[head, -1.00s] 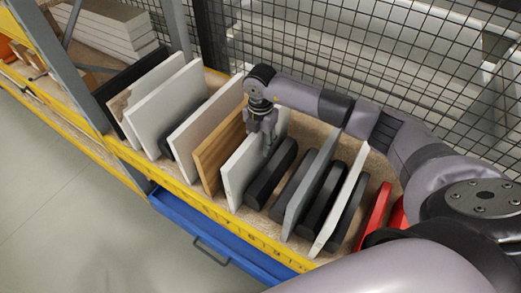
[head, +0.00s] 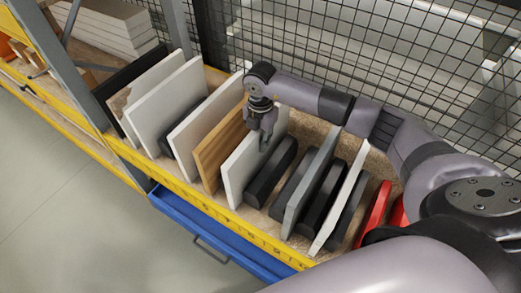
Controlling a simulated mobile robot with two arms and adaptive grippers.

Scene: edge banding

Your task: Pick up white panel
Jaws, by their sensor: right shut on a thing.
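In the head view, several white panels stand on edge in the rack. One white panel (head: 243,166) stands between a wooden panel and a black block. My right gripper (head: 265,147) is over the upper edge of this panel, pointing down, and is shut on it. The fingers hide a small part of the panel's upper right corner. My left gripper is not in view.
A wooden panel (head: 218,150) stands close to the left and a black block (head: 271,172) close to the right. A grey panel (head: 311,180) and another white panel (head: 339,200) stand further right. Wire mesh (head: 390,60) rises behind the shelf. A blue drawer (head: 220,240) sits below.

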